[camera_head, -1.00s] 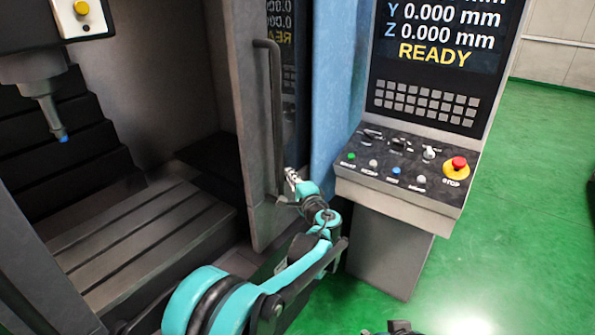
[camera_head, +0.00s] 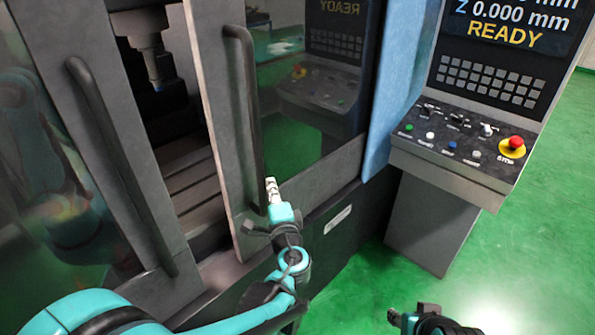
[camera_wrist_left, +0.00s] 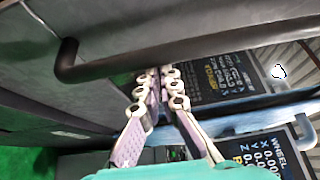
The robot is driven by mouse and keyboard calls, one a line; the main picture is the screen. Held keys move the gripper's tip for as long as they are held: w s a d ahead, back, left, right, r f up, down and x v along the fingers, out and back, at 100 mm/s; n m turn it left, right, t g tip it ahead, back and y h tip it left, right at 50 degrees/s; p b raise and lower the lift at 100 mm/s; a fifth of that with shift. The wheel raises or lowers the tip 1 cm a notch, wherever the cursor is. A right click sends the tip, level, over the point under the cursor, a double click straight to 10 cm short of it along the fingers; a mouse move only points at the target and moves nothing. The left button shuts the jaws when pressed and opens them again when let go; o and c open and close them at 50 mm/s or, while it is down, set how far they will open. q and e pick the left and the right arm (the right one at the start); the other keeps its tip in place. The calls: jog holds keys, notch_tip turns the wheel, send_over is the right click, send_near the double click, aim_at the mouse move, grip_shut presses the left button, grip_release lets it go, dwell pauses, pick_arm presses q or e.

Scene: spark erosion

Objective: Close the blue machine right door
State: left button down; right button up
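The blue machine's right door (camera_head: 223,130) is a grey panel with a dark window and a vertical black handle (camera_head: 246,90). It stands partly open, with a gap between it and the left door (camera_head: 110,95). My left gripper (camera_head: 271,184) is at the lower end of the handle, on its right side. In the left wrist view, its two fingers (camera_wrist_left: 158,78) converge with tips nearly together and nothing seen between them. The handle (camera_wrist_left: 150,62) passes just beyond the tips; contact is unclear. My right gripper (camera_head: 400,318) shows only in part at the bottom edge.
The control panel (camera_head: 455,150) with buttons and a red stop knob (camera_head: 515,143) stands right of the machine. A spindle (camera_head: 155,65) and slotted bed (camera_head: 190,170) show through the gap. Green floor is clear at the right.

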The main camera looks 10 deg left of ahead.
pick_arm(q)
jog(key=s+a+p, duration=0.1)
jog(key=s+a, duration=0.7)
jog(key=s, duration=0.2)
jog(key=shift+s+a+p, duration=0.3)
jog(key=shift+s, duration=0.05)
